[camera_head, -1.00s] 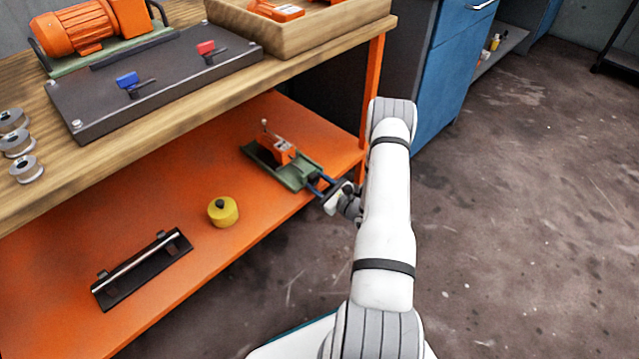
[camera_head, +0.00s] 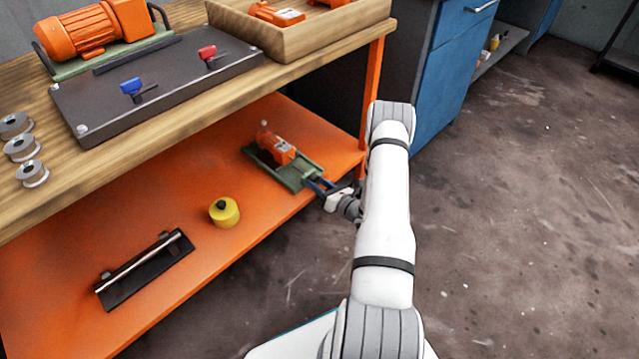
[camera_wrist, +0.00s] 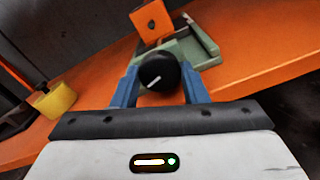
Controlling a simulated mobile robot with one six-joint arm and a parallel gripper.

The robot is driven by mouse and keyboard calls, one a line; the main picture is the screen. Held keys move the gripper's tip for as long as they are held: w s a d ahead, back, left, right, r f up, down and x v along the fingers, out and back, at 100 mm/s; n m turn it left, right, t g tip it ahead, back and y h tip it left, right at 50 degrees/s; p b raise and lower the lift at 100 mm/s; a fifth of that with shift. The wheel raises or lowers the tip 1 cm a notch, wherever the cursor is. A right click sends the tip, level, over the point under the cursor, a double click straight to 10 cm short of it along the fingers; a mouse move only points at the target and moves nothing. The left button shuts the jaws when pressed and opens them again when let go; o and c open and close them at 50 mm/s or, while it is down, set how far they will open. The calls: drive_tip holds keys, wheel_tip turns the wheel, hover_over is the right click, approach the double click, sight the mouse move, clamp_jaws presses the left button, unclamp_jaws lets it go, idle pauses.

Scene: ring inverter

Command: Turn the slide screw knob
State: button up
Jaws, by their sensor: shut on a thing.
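The slide screw knob (camera_wrist: 158,76) is round and black with a white line across its face, in the middle of the wrist view. It sits at the near end of the green slide base (camera_wrist: 203,48), which carries an orange block (camera_wrist: 152,21). In the head view the orange block (camera_head: 276,149) and the green slide base (camera_head: 291,180) are on the lower orange shelf. My gripper (camera_wrist: 160,84) has its blue fingers on either side of the knob and is shut on it. In the head view my gripper (camera_head: 321,187) is at the shelf's front edge, and the knob is hard to make out.
A yellow round object (camera_head: 224,212) and a black plate with a metal bar (camera_head: 146,268) lie on the orange shelf (camera_head: 190,235). The wooden worktop (camera_head: 190,132) overhangs it. An orange table leg (camera_head: 372,90) is close to my arm. The floor to the right is clear.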

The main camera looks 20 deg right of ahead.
drive_tip(key=shift+m, duration=1.1)
drive_tip(key=o, duration=1)
drive_tip(key=shift+p+v, duration=1.25)
drive_tip(key=shift+v, duration=2.65)
drive_tip(key=shift+r, duration=0.1)
